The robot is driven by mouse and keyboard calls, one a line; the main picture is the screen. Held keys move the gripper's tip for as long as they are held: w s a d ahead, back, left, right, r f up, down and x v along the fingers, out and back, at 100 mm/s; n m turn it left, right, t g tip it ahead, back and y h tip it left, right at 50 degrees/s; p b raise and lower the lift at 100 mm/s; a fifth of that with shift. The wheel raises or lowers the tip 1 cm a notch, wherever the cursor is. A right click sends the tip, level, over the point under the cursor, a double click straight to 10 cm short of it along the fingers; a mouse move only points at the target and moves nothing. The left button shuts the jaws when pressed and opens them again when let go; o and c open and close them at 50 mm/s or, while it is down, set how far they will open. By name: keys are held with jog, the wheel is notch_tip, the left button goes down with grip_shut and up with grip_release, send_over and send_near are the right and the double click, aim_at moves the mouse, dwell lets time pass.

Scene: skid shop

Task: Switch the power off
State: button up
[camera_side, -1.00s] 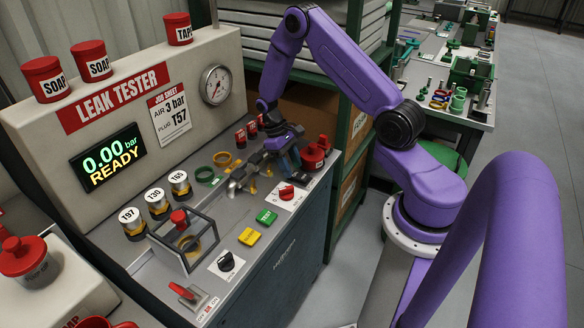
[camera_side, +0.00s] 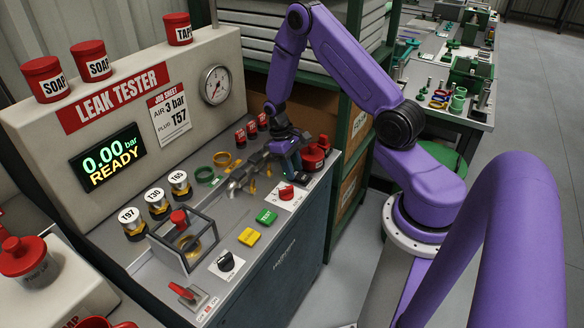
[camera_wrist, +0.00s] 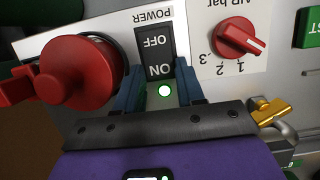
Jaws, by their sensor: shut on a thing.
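The power switch (camera_wrist: 155,54) is a black rocker marked OFF and ON under the word POWER in the wrist view. I cannot tell which end of the rocker is pressed in. In the side view my gripper (camera_side: 292,168) is low over the right end of the panel and hides the switch. The leak tester's display (camera_side: 107,158) reads 0.00 bar, READY.
A large red knob (camera_wrist: 80,72) stands close to the left finger in the wrist view. A red pressure dial (camera_wrist: 239,40) is right of the switch. A brass fitting (camera_wrist: 273,112) is near the gripper's right side. The green TEST button (camera_side: 266,216) lies further along the panel.

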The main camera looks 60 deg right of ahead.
jog(key=shift+s+r+t, duration=0.2)
jog(key=shift+s+t, duration=0.05)
jog(key=shift+t, duration=0.85)
jog(key=o, duration=0.8)
jog(key=shift+c, duration=0.2)
jog(key=shift+r, duration=0.1)
notch_tip(320, 180, up, 17)
jog(key=w, duration=0.1)
jog(key=shift+w, duration=0.35)
jog(key=shift+r, duration=0.1)
